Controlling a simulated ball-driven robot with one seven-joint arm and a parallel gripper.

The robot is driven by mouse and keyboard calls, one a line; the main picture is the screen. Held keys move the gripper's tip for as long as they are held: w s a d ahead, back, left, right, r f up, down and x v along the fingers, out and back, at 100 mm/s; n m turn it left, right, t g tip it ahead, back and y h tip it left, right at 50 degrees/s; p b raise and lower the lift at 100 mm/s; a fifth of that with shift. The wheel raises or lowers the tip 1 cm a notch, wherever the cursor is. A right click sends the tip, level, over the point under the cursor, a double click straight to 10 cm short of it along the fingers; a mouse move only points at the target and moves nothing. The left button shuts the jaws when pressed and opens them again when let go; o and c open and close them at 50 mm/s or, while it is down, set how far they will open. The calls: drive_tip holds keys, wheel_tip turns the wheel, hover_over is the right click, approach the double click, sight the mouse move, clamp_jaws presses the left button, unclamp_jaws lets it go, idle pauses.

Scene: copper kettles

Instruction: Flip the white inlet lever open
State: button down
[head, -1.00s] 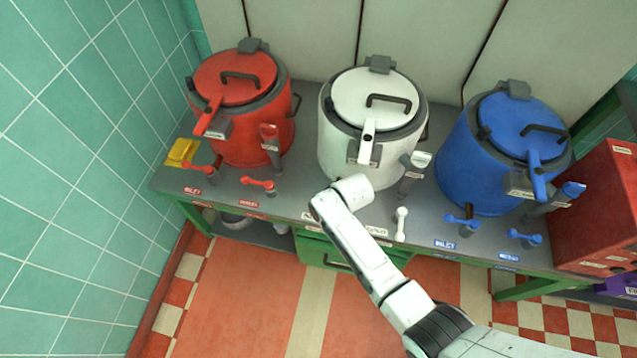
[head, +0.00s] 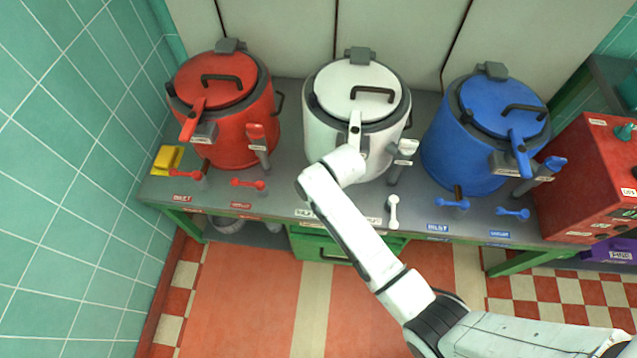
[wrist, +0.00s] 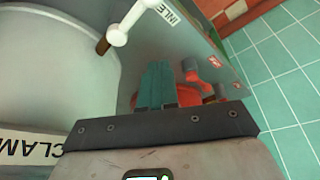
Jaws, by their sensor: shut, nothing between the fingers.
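The white inlet lever (wrist: 136,20) shows in the wrist view at the top, beside a label reading "INLE", next to the white kettle (wrist: 50,55). My gripper (wrist: 160,85) has its teal fingers together with nothing between them. In the picture they are below and right of the lever, apart from it. In the head view, the white kettle (head: 318,130) stands in the middle of the bench. My white arm reaches to its front and hides the inlet lever and the fingers there. Another white lever (head: 393,211) stands right of my arm.
The red kettle (head: 222,130) stands left and the blue kettle (head: 470,150) right, each with small levers in front. A yellow block (head: 167,160) lies at the bench's left end. A red box (head: 590,180) stands at the right. The floor before the bench is clear.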

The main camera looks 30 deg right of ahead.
drive_tip(key=shift+d+v, duration=0.25)
drive_tip(key=shift+v, duration=1.05)
drive_tip(key=shift+w, duration=0.15)
drive_tip(key=s+d+r+m+g, duration=0.1)
drive_tip(key=s+d+r+m, duration=0.1)
drive_tip(key=s, duration=1.1)
drive_tip(key=s+d+r+m+g+h, duration=0.1)
drive_tip(key=s+d+r, duration=0.3)
drive_tip(key=s, duration=1)
drive_tip(key=shift+s+d+r+m+g, duration=0.3)
drive_tip(key=shift+s+r+m+g, duration=0.1)
drive_tip(key=shift+m, duration=0.3)
drive_tip(key=shift+w, duration=0.1)
